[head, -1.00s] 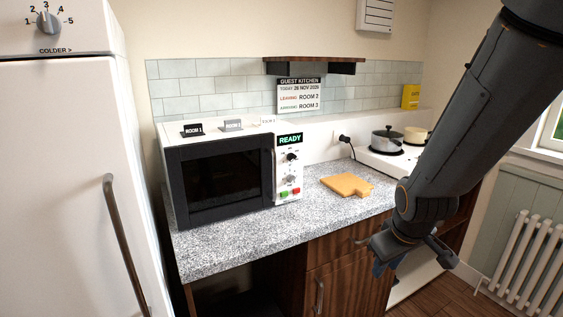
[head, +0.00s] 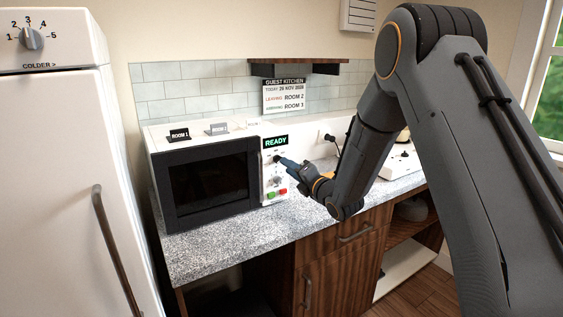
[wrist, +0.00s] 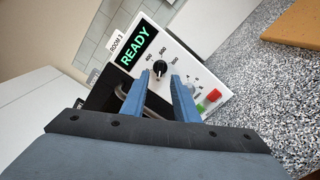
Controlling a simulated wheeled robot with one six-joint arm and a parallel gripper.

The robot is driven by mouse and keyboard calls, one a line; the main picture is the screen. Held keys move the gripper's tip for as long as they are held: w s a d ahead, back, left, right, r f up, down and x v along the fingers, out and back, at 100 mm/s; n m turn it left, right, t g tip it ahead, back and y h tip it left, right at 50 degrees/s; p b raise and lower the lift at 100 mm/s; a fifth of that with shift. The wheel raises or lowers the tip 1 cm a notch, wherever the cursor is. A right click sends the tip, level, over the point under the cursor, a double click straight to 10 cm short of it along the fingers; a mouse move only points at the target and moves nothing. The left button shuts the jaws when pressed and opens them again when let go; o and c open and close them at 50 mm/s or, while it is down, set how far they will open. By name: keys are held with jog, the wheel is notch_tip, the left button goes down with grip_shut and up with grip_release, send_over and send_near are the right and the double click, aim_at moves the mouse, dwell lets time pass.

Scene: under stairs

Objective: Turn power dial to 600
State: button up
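The white microwave (head: 205,175) stands on the counter, its display reading READY. In the wrist view its black upper dial (wrist: 160,67) is surrounded by numbers that look like 400, 600 and 800; I cannot tell which one it points to. My gripper (wrist: 158,76) is open, its two blue fingers reaching toward the panel, one on each side of the dial in that view. I cannot tell whether they touch it. In the head view my gripper (head: 280,161) is at the panel and partly hides the upper dial.
A lower dial (head: 277,180) and green and red buttons (head: 276,192) sit below. Room cards (head: 179,135) stand on the microwave. A cutting board (wrist: 292,27) lies on the counter to the right. The fridge (head: 55,190) is at the left.

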aim_at(278, 159)
jog(key=shift+p+x, duration=0.85)
jog(key=shift+x, duration=1.9)
jog(key=shift+c, duration=0.4)
jog(key=c, duration=0.6)
